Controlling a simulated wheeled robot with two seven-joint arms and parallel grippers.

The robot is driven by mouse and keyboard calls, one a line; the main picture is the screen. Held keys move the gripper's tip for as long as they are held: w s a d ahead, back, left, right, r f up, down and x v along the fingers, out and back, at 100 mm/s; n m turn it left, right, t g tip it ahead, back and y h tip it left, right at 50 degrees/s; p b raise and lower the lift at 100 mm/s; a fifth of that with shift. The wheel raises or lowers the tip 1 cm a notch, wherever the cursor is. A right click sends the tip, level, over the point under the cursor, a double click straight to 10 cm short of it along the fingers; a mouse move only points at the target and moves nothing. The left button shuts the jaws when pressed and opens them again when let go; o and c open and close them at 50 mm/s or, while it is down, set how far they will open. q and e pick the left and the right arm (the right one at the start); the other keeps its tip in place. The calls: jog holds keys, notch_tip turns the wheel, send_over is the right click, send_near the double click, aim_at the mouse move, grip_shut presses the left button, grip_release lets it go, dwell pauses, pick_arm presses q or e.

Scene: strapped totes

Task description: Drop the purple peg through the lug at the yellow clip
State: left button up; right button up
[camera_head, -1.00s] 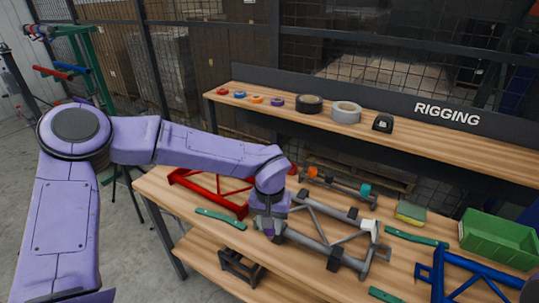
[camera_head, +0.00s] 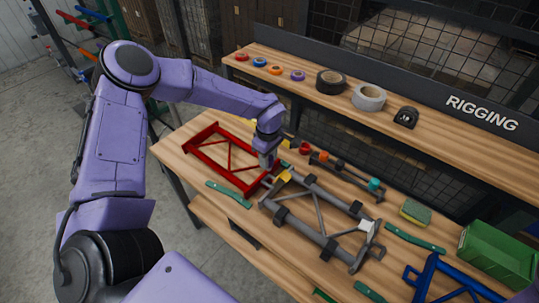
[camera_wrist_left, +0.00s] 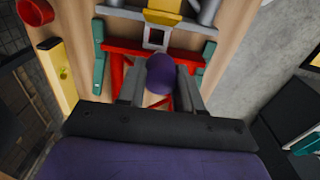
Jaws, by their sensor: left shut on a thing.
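The purple peg (camera_wrist_left: 160,72) shows its rounded end in the left wrist view, between the fingers of my left gripper (camera_wrist_left: 160,95), which is shut on it. The yellow clip (camera_wrist_left: 164,12) is at the top of that view, on the grey frame. Just below it is a pale lug (camera_wrist_left: 156,38) with a square opening; the peg appears apart from it. In the head view my left gripper (camera_head: 267,160) is over the right end of the red frame (camera_head: 215,155), beside the yellow clip (camera_head: 285,177) on the grey frame (camera_head: 318,212). The peg is hard to see there.
A rack with coloured pegs (camera_head: 345,168) stands behind the grey frame. Tape rolls (camera_head: 368,97) lie on the rear shelf.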

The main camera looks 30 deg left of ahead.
aim_at(270, 169)
pick_arm(q)
jog(key=f, duration=0.1)
jog(key=w+f+b, duration=0.1)
jog(key=f, duration=0.1)
jog(key=shift+w+b, duration=0.15)
jog(key=shift+b, duration=0.15)
jog(key=shift+s+f+b, duration=0.35)
jog(key=shift+f+b, duration=0.4)
jog(key=shift+b, duration=0.05)
notch_tip(270, 169, down, 2)
jog(key=shift+w+b, duration=0.15)
jog(key=shift+b, duration=0.7)
jog(key=shift+f+b, duration=0.65)
jog(key=shift+f, duration=0.8)
pick_arm(e)
notch_tip(270, 169, down, 7)
jog(key=shift+w+f, duration=0.15)
jog(key=shift+w, duration=0.25)
pick_arm(q)
jog(key=o, duration=1.2)
jog(key=shift+c, duration=0.2)
jog(key=shift+r, duration=0.1)
